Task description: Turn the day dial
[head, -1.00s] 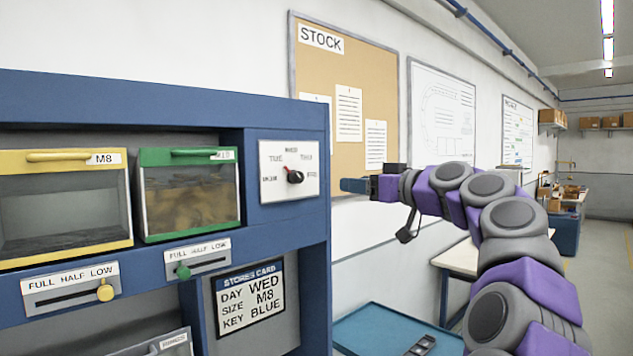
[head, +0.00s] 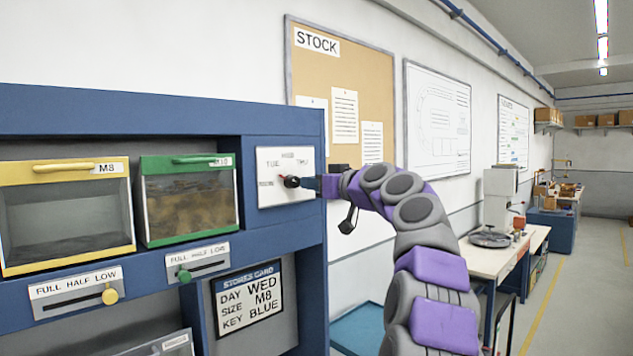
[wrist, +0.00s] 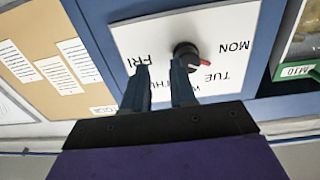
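The day dial is a white plate (head: 266,163) with day labels and a dark round knob (head: 291,182). In the wrist view the plate (wrist: 235,85) appears upside down, with the knob (wrist: 185,54) near its middle. The knob's red mark faces the MON and TUE side; its exact setting is unclear. My gripper (head: 308,183) reaches the plate from the right. In the wrist view my gripper (wrist: 161,68) has its two fingers apart. One fingertip overlaps the knob's edge; the other is over the plate towards FRI. I cannot tell whether the fingertip touches the knob.
The blue cabinet (head: 150,107) holds the dial, a yellow M8 bin (head: 67,168), a green bin (head: 186,160) and sliders below. The stores card (head: 248,300) reads DAY WED, SIZE M8, KEY BLUE. A teal tray (head: 356,330) lies low right of the cabinet.

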